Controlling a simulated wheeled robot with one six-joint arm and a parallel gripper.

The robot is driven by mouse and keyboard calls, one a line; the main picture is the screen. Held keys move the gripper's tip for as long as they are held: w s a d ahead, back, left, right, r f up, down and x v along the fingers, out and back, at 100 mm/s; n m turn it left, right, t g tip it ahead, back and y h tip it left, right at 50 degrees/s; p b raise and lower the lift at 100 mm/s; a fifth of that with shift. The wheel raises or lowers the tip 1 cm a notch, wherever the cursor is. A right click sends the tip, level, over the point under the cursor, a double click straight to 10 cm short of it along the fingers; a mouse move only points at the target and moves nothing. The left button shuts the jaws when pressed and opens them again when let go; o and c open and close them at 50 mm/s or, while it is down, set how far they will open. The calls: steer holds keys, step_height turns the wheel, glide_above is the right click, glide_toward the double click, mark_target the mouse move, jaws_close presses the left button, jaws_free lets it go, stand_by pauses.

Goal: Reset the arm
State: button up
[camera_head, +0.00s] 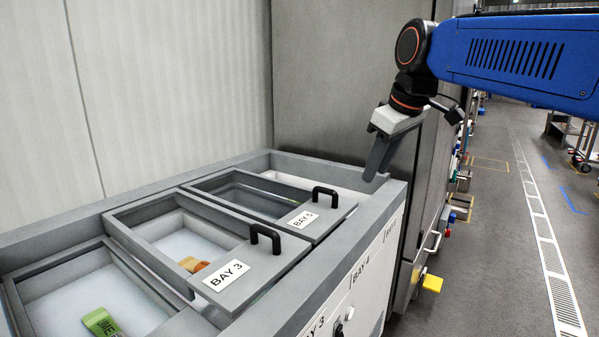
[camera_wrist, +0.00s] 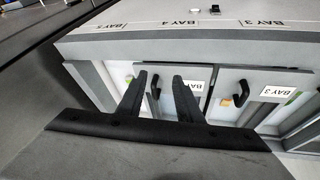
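My gripper (camera_head: 378,155) hangs at the end of my blue arm, above the right front corner of the freezer chest (camera_head: 385,207). In the wrist view my gripper (camera_wrist: 162,88) shows two dark fingers apart, with nothing between them. The fingers look clear of the chest and its lids.
An orange packet (camera_head: 193,264) lies under the BAY 3 lid's window.

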steer(key=s+d+f+m+h, duration=0.1)
steer(key=s+d+f+m, duration=0.3)
steer(key=s+f, duration=0.8)
steer(key=s+d+f+m, duration=0.4)
steer(key=s+d+f, duration=0.3)
steer(key=s+f, duration=0.4)
step_height(320, 180, down, 4)
steer(key=shift+s+f+h, duration=0.25)
steer(key=shift+s+h, duration=0.15)
